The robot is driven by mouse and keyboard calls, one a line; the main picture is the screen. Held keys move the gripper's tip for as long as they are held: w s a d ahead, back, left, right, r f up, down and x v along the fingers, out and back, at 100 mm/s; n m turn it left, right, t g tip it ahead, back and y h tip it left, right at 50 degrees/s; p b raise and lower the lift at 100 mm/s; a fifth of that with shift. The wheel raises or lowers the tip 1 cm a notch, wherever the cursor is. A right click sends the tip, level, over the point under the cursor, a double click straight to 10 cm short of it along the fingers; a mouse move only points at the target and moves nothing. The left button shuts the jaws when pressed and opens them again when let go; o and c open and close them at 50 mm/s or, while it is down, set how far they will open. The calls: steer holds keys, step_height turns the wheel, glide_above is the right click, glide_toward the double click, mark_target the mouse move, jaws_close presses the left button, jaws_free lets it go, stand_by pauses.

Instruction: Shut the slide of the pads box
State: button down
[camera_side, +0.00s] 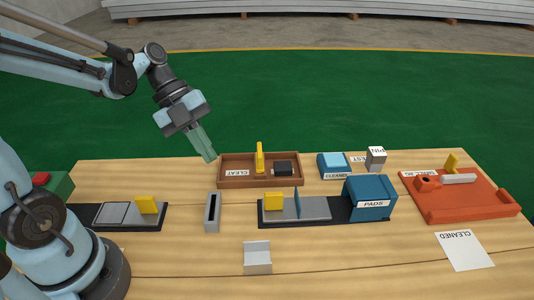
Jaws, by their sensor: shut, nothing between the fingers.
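The pads box (370,191) is a blue block with a white PADS label, on the right end of a black base (345,214). A grey slide (315,208) lies on that base to the left of the box. A thin blue upright plate (297,202) and a yellow block (274,201) stand along the slide's left part. The slide reaches out to the left of the box; how much of it is inside is hidden. My gripper (208,157) is shut and empty, tilted downward beside the brown tray's left end, apart from the box and slide.
The brown CLEAT tray (234,183) lies behind the slide. A grey slotted block (212,212) and a light grey bracket (257,259) stand nearby. Another black base with a yellow block (146,205) is at left. An orange tray (468,209) is at right. The front middle is mostly clear.

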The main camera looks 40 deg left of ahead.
steer(key=shift+m, duration=0.4)
steer(key=x, duration=0.9)
steer(key=shift+d+f, duration=0.1)
steer(key=shift+d, duration=0.05)
steer(key=shift+w+d+f, duration=0.25)
steer(key=shift+w+d, duration=0.8)
steer(key=shift+d, duration=0.15)
steer(key=shift+w+d, duration=0.4)
glide_above(305, 206)
